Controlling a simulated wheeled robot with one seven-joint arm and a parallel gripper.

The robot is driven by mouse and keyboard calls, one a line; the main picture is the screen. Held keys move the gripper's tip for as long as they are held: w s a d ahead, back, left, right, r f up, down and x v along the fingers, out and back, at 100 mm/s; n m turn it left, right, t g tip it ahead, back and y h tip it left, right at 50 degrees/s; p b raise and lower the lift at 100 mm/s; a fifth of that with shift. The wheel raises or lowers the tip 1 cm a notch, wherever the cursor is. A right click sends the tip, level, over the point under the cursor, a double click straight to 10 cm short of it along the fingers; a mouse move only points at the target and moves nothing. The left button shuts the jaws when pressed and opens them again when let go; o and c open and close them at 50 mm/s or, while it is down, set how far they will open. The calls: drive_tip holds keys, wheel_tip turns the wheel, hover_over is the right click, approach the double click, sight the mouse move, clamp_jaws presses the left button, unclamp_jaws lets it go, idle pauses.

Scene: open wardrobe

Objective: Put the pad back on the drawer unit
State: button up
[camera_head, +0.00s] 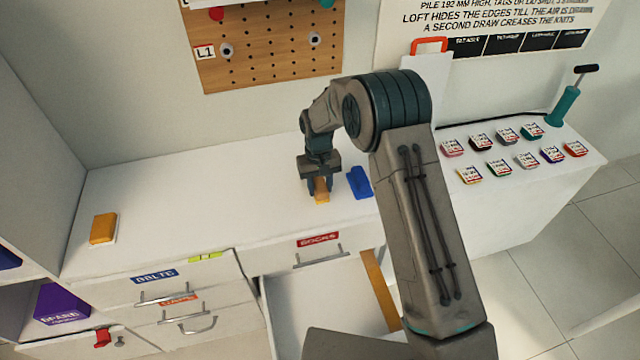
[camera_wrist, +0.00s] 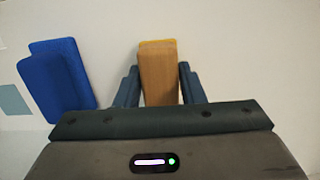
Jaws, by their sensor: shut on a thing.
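My gripper (camera_head: 320,188) is shut on a tan, wood-coloured pad (camera_wrist: 158,75) with an orange-yellow end. In the head view the pad (camera_head: 321,194) points down between the fingers, at or just above the white top of the drawer unit (camera_head: 210,200). I cannot tell whether it touches the top. A blue pad (camera_head: 359,183) is just right of my gripper on the same top; it also shows at the left in the wrist view (camera_wrist: 58,78). An orange pad (camera_head: 103,228) lies at the far left of the top.
The drawer under the red label (camera_head: 318,239) is pulled open, with a tan strip (camera_head: 380,290) along its right side. Several small tagged packets (camera_head: 500,153) and a teal pump (camera_head: 563,107) stand on the right-hand surface. The top between the orange pad and my gripper is clear.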

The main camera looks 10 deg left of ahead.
drive_tip(key=shift+f, duration=0.15)
drive_tip(key=o, duration=1.1)
